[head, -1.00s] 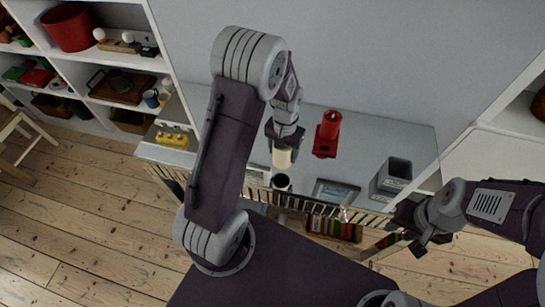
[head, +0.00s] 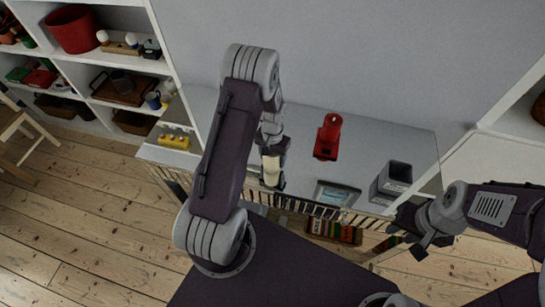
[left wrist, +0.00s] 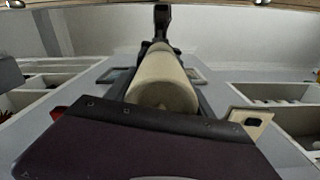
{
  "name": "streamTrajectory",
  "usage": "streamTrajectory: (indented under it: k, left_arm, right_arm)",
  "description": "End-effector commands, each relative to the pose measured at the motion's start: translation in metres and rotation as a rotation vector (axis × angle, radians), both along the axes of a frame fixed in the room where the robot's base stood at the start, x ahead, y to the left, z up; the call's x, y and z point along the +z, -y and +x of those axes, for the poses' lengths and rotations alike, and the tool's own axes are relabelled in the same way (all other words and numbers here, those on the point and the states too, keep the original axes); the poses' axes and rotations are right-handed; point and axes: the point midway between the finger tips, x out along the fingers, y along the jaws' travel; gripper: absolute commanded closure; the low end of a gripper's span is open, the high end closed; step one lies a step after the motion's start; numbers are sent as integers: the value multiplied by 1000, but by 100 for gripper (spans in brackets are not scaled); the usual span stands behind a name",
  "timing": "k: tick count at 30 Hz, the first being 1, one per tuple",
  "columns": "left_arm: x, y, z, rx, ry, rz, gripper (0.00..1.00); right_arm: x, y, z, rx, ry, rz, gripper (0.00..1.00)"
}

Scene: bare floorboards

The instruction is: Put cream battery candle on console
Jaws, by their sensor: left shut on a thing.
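The cream battery candle (head: 271,168) is a pale cylinder in the jaws of my left gripper (head: 270,150). It shows over the front part of the grey console top (head: 300,122); I cannot tell whether it touches the surface. In the left wrist view the candle (left wrist: 163,82) lies lengthwise between the dark fingers. My left arm hides part of the console. My right gripper (head: 422,232) is empty near the console's front right corner, its fingers apart.
A yellow item (head: 174,138) is at the left end. The back right top is clear.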

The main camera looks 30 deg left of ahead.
Motion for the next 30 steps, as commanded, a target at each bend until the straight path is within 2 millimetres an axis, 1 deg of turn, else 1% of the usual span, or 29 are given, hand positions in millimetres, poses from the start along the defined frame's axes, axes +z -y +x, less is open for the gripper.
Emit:
streamTrajectory:
  k: [1,2,3,4,13,15,17,20,24,27,30]
  left_arm:
    - [-3,0,0,0,0,0,87]
    - [-2,0,0,0,0,0,33]
    - [-2,0,0,0,0,0,21]
    - [-2,0,0,0,0,0,16]
    - [0,0,0,0,0,0,16]
    - [5,0,0,0,0,0,16]
    - [10,0,0,0,1,0,16]
    - [30,0,1,0,5,1,16]
    - [64,0,1,0,6,1,16]
    - [86,0,1,0,5,1,16]
    - [104,0,1,0,3,1,16]
  right_arm:
    - [-2,0,0,0,0,0,64]
    - [-2,0,0,0,0,0,64]
    - [-1,0,0,0,0,0,64]
    - [-1,0,0,0,0,0,64]
    - [0,0,0,0,0,0,64]
    - [4,0,0,0,0,0,64]
    - [1,0,0,0,0,0,64]
    - [-1,0,0,0,0,0,64]
    - [-2,0,0,0,0,0,64]
    - [-2,0,0,0,0,0,64]
    - [-2,0,0,0,0,0,64]
